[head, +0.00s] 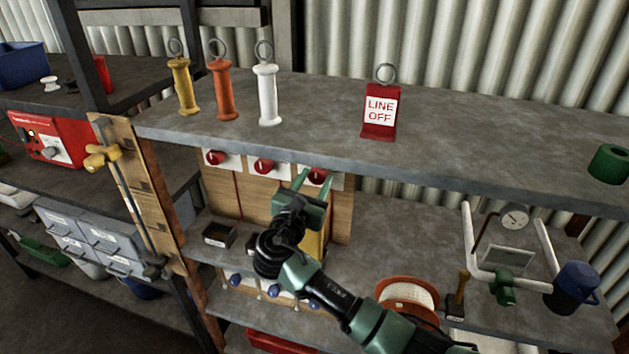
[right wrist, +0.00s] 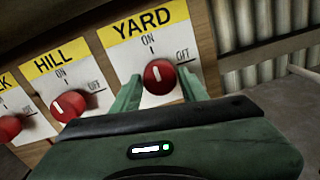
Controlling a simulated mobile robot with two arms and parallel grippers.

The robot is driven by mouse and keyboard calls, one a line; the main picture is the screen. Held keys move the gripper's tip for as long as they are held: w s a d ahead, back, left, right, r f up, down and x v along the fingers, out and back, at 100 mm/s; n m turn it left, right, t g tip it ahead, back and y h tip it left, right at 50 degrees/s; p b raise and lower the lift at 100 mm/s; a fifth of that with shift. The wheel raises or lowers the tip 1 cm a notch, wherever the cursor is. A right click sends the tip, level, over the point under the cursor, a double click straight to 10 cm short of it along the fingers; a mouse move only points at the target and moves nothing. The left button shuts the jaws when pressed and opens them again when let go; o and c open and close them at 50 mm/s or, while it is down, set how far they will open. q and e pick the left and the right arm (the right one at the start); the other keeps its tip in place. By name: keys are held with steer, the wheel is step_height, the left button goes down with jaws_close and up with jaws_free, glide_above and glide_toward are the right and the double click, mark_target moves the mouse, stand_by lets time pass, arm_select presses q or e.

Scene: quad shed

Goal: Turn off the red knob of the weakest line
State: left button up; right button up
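Three red knobs sit on a wooden panel under the upper shelf: a left knob (head: 214,157), the HILL knob (head: 263,166) and the YARD knob (head: 317,176). In the right wrist view the YARD knob (right wrist: 159,76) has its white mark upright, toward ON. The HILL knob (right wrist: 68,105) shows beside it, its mark roughly toward ON; the left knob (right wrist: 9,128) is cut off, its label ending in K. My right gripper (right wrist: 158,88) is open, one finger on each side of the YARD knob; contact cannot be told. My left gripper is not in view.
A red LINE OFF tag (head: 379,113) stands on the upper shelf (head: 480,135), with yellow (head: 184,86), orange (head: 223,90) and white (head: 267,94) ringed handles to its left. A gauge (head: 513,218) and a cable reel (head: 407,294) are on the lower shelf, right of my arm.

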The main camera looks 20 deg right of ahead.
jaws_close()
